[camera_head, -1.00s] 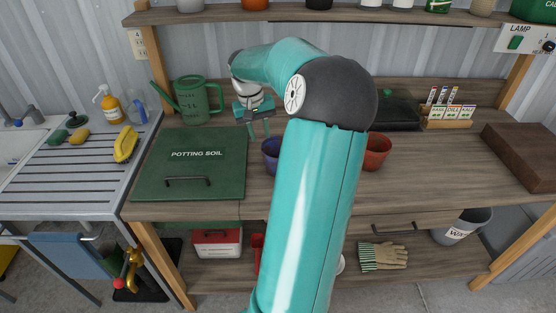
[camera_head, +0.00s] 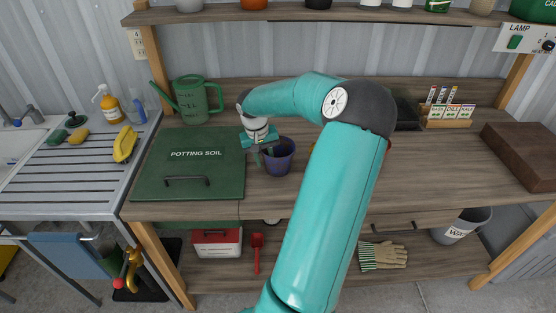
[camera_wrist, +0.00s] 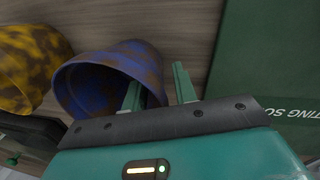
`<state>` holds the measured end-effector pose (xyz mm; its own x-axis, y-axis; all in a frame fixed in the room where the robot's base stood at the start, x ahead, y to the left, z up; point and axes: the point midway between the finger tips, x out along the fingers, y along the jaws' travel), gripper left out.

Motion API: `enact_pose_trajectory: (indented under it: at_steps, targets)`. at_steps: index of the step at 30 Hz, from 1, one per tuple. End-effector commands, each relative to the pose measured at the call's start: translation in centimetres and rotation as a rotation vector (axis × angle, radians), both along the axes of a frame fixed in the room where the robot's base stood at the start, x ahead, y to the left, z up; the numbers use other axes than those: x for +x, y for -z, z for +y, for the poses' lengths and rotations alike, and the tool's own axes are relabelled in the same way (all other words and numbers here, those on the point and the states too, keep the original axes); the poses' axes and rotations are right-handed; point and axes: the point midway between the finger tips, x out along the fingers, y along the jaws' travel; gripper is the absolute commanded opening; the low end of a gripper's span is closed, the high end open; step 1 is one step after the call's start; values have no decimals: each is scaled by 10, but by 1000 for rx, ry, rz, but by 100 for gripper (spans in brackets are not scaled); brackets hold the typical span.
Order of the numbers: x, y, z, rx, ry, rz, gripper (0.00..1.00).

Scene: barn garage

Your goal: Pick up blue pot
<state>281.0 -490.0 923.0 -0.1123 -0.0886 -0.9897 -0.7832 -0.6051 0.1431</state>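My gripper (camera_head: 262,158) is at the pot's left rim, pointing down. In the wrist view my gripper (camera_wrist: 157,88) has its two green fingers apart. The left finger overlaps the pot's mouth and the right finger is outside the rim, so the near wall lies between them. I cannot tell whether either finger touches it.
A green potting soil bin (camera_head: 188,176) lies left of the pot, with a green watering can (camera_head: 196,98) behind it. A yellow mottled pot (camera_wrist: 28,65) stands beside the blue pot. A shelf (camera_head: 330,17) runs above. My arm hides part of the bench.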

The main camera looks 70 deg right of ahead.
Motion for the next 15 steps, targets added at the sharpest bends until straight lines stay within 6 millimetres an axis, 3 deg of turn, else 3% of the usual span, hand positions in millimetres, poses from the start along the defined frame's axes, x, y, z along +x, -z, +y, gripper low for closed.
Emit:
enact_pose_trajectory:
  at_steps: [2, 6, 15]
  targets:
    - [0, 0, 0, 0, 0, 0, 26]
    - [0, 0, 0, 0, 0, 0, 0]
    - [0, 0, 0, 0, 0, 0, 0]
